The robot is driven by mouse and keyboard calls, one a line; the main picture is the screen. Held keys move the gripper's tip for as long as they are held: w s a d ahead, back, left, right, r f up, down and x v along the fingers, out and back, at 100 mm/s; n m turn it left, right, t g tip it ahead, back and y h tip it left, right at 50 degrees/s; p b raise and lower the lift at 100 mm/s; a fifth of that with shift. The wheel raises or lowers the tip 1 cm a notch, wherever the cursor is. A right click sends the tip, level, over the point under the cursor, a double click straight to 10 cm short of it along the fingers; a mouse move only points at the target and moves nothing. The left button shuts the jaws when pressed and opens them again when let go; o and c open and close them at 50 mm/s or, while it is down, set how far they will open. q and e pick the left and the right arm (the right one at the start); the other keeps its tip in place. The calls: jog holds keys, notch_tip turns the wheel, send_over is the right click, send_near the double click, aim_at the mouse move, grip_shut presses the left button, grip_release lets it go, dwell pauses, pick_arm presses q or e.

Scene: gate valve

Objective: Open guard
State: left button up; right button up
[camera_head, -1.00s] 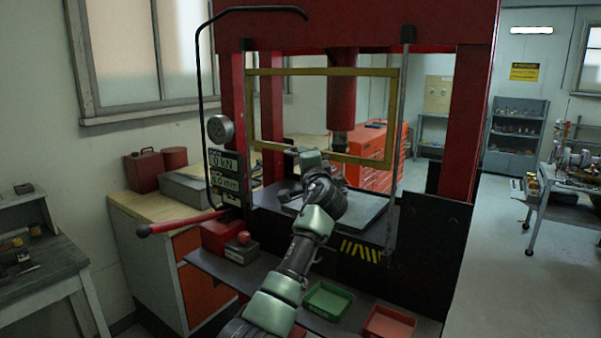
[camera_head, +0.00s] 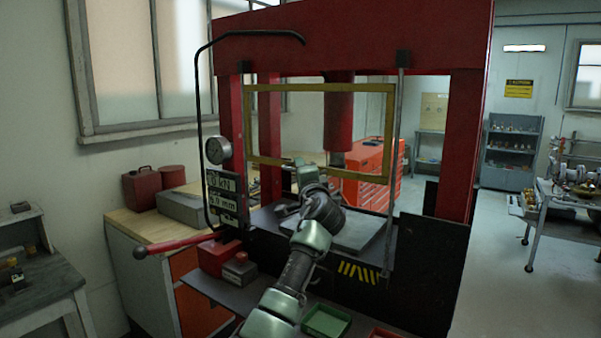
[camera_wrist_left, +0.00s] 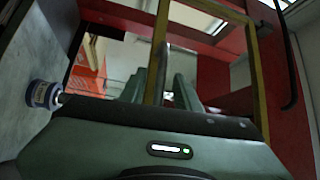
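The guard (camera_head: 387,130) is a yellow rectangular frame on the front of the red press. It hangs upright between two vertical rods, and its lower bar crosses above the press table. My left gripper (camera_head: 299,163) is at this lower bar, left of its middle. In the left wrist view, a yellow bar of the guard (camera_wrist_left: 157,45) passes between the two fingers of my left gripper (camera_wrist_left: 158,88). The fingers stand apart, with a gap visible on the right side of the bar. Contact with the bar is not clear. My right gripper is not in view.
The red press ram (camera_head: 338,115) hangs behind the guard, above the grey press table (camera_head: 362,232). A bent black rod (camera_head: 201,110), a gauge (camera_head: 218,150) and a red lever (camera_head: 180,243) stand at the left. A green tray (camera_head: 326,321) lies in front. Open floor is at right.

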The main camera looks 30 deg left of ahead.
pick_arm(q)
jog(key=b+v, duration=0.3)
jog(key=v, duration=0.4)
jog(key=shift+s+d, duration=0.3)
jog(key=shift+f, duration=0.1)
